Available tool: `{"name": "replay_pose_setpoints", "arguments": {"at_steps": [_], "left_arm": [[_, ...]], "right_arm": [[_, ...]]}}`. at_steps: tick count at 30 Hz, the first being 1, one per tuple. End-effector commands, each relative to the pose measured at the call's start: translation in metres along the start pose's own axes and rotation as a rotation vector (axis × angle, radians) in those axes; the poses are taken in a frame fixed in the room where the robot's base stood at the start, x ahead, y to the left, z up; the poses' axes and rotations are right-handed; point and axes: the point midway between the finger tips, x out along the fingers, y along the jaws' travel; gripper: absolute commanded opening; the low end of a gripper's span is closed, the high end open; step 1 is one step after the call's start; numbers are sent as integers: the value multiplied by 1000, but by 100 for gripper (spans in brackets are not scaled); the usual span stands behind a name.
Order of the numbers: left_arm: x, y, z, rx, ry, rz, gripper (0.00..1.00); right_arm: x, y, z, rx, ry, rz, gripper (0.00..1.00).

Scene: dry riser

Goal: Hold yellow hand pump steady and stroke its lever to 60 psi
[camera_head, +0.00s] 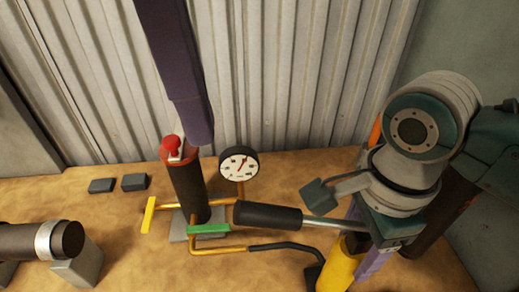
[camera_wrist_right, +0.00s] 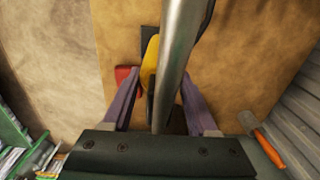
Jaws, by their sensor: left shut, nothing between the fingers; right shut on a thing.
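The yellow hand pump (camera_head: 340,266) stands low at the right of the head view, partly hidden by my right gripper (camera_head: 368,250). Its yellow body (camera_wrist_right: 152,58) shows between the purple fingers in the wrist view. The right gripper is shut on it, though the contact is partly hidden. The pump's lever is a metal rod with a black grip (camera_head: 267,215), reaching left and roughly level. My left gripper (camera_head: 194,132) hangs in from the top, shut and empty, apart from the lever. The white gauge (camera_head: 238,163) has a red needle; its reading is too small to tell.
A black cylinder (camera_head: 187,190) with a red knob (camera_head: 173,145) stands left of the gauge, amid brass pipework. A brown pipe (camera_head: 25,242) is at lower left. An orange-handled tool (camera_wrist_right: 264,138) lies at right.

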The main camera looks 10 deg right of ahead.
Motion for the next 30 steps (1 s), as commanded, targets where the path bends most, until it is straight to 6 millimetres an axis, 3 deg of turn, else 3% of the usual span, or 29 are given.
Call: {"name": "replay_pose_setpoints", "arguments": {"at_steps": [14,15,24,30], "left_arm": [[0,0,0,0,0,1,0],[1,0,0,0,0,1,0],[0,0,0,0,0,1,0],[0,0,0,0,0,1,0]], "right_arm": [[0,0,0,0,2,0,0],[0,0,0,0,2,0,61],[0,0,0,0,1,0,94],[0,0,0,0,1,0,94]]}}
